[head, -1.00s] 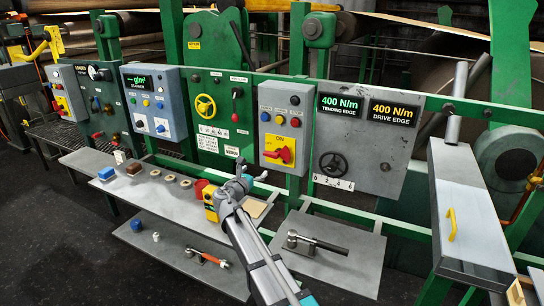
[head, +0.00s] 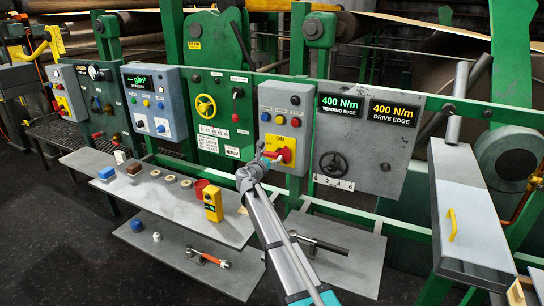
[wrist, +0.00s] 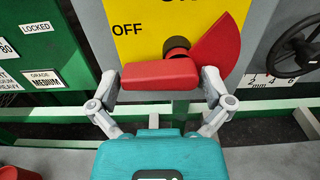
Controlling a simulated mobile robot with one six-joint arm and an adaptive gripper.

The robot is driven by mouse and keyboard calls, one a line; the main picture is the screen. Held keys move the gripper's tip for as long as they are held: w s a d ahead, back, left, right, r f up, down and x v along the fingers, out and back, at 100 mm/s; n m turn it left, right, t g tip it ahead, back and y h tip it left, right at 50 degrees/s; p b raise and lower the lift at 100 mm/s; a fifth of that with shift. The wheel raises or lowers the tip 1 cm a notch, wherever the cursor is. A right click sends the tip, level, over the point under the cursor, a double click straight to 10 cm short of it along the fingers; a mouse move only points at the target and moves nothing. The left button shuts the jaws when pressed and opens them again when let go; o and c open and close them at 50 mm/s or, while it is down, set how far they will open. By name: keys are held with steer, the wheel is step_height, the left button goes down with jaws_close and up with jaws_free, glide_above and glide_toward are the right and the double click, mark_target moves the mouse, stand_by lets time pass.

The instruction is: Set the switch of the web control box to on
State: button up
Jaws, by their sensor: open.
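The web control box (head: 285,125) is grey, with a yellow plate lettered ON in the head view. Its red switch (head: 287,154) is partly hidden by my gripper (head: 267,158). In the wrist view, the switch's red handle (wrist: 160,74) lies nearly level below the OFF label, with a dark hub and red fan-shaped piece to its right. My gripper (wrist: 160,88) is open, one finger at each end of the handle. I cannot tell whether either finger touches it. Only the bottom edge of the ON lettering shows there.
A yellow handheld device (head: 213,205) stands on the grey shelf (head: 165,205) below, with a red cup (head: 200,187) beside it. A black handwheel (head: 335,164) is right of the box. A green panel with a yellow wheel (head: 206,106) is to its left.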

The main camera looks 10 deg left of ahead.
steer(key=shift+w+d, duration=0.1)
steer(key=shift+w, duration=0.2)
steer(key=c, duration=0.6)
steer(key=shift+s+d, duration=0.1)
steer(key=shift+d, duration=0.15)
steer(key=shift+c, duration=0.9)
steer(key=shift+a, duration=0.15)
